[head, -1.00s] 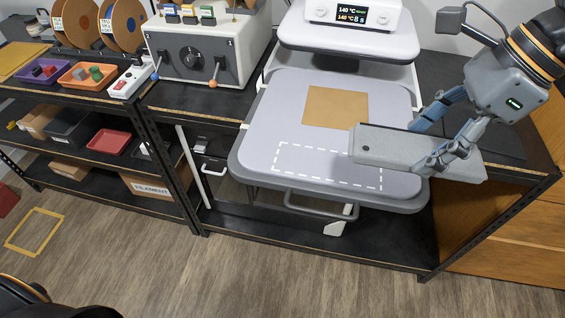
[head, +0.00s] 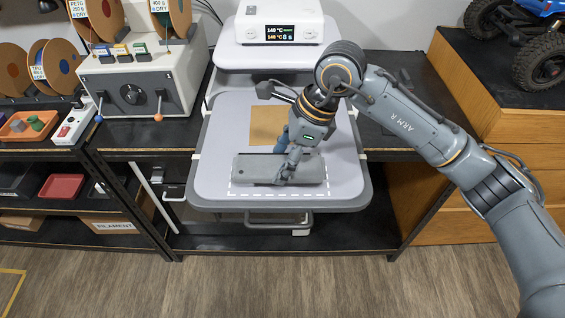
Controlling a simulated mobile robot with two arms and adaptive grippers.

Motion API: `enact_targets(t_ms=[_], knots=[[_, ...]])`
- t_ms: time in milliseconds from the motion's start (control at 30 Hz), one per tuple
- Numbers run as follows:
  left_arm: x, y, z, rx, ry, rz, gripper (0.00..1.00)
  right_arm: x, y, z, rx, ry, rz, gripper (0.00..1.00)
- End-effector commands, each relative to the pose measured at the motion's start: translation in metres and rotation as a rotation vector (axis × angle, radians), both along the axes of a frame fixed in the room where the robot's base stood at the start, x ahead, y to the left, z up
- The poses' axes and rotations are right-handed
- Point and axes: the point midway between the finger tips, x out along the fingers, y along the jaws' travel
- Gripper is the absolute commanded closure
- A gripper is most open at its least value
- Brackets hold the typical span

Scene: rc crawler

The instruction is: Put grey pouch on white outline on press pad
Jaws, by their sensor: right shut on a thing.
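The grey pouch (head: 253,169) is a long flat grey piece held level over the press pad (head: 345,180), lengthwise along the white dashed outline (head: 278,194). My right gripper (head: 287,170) is shut on the pouch right of its middle. The outline's near edge and parts of its sides show; its far edge is hidden behind the pouch. The pouch appears shifted toward the far side of the outline. I cannot tell whether it touches the pad. My left gripper is not in view.
A tan square (head: 266,122) lies on the pad behind the pouch, partly covered by my right gripper. The press head with its display (head: 279,33) stands at the back. A control box (head: 140,85) is to the left, and wooden drawers (head: 470,215) are to the right.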

Motion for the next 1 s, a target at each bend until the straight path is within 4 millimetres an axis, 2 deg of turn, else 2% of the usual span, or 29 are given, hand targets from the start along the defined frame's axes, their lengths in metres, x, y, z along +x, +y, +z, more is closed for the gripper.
enact_targets(t_ms=[33, 167, 633, 667, 733, 767, 1000], knots=[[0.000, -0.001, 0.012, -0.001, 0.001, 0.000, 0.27, -0.002, 0.000, -0.005, 0.000, 0.008, -0.001, 0.68], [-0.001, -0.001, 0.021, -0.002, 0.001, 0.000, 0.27, -0.001, 0.000, -0.022, 0.001, 0.006, -0.001, 0.68], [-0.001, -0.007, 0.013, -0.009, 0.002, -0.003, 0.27, -0.001, -0.001, -0.033, 0.000, 0.001, 0.000, 0.68], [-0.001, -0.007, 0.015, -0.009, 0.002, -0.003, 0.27, -0.001, -0.001, -0.032, 0.000, 0.001, 0.000, 0.31], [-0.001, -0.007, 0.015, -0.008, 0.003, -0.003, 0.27, -0.001, -0.001, -0.031, 0.000, 0.001, 0.000, 0.16], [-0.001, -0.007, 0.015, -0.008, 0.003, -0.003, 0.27, -0.001, -0.001, -0.031, 0.000, 0.001, 0.000, 0.14], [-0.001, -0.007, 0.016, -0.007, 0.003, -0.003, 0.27, -0.001, -0.001, -0.031, 0.000, 0.002, 0.001, 0.14]])
